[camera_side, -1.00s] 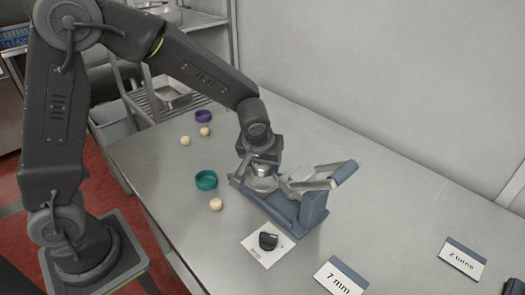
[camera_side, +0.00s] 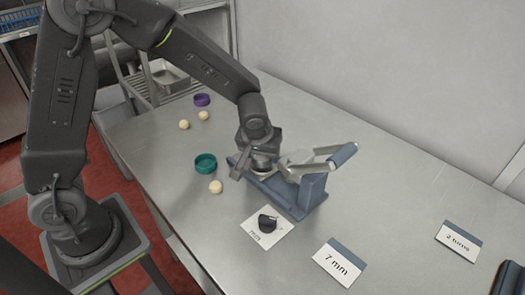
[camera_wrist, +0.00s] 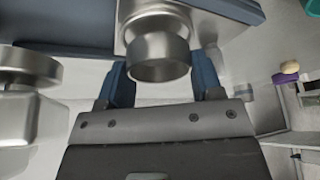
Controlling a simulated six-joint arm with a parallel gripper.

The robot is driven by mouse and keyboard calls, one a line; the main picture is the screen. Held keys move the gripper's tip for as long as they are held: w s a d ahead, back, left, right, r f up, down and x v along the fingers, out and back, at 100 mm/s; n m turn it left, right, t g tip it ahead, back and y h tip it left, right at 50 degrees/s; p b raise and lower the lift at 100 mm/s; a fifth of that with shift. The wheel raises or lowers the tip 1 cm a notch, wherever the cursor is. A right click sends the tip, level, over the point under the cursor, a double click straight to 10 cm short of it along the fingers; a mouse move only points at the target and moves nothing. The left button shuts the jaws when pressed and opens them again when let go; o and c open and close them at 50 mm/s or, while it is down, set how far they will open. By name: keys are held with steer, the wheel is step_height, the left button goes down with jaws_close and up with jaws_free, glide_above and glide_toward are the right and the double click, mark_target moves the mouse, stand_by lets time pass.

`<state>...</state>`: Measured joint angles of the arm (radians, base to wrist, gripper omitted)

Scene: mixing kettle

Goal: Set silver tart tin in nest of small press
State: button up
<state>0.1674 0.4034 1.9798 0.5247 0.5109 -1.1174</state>
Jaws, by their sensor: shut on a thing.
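The silver tart tin (camera_wrist: 158,58) is held between the fingers of my gripper (camera_wrist: 160,78) in the wrist view. In the side view my gripper (camera_side: 261,166) is low over the nest end of the small press (camera_side: 298,192), and the tin is mostly hidden by it. The press has a blue base, a grey lever head and a blue-ended handle. In the wrist view the tin overlaps the silver nest block (camera_wrist: 190,12) on the blue base. I cannot tell whether the tin touches the nest floor.
The press head (camera_wrist: 28,108) is close beside my gripper. A teal ring (camera_side: 205,164) and a cream ball (camera_side: 215,187) lie to the left. A purple ring (camera_side: 202,100) and further balls lie behind. A black knob (camera_side: 268,223) and a "7 mm" card (camera_side: 339,262) are in front.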

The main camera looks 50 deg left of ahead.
steer(key=shift+f, duration=0.65)
stand_by(1.3)
steer(key=o, duration=1)
steer(key=shift+o, duration=0.5)
steer(key=shift+r, duration=3.55)
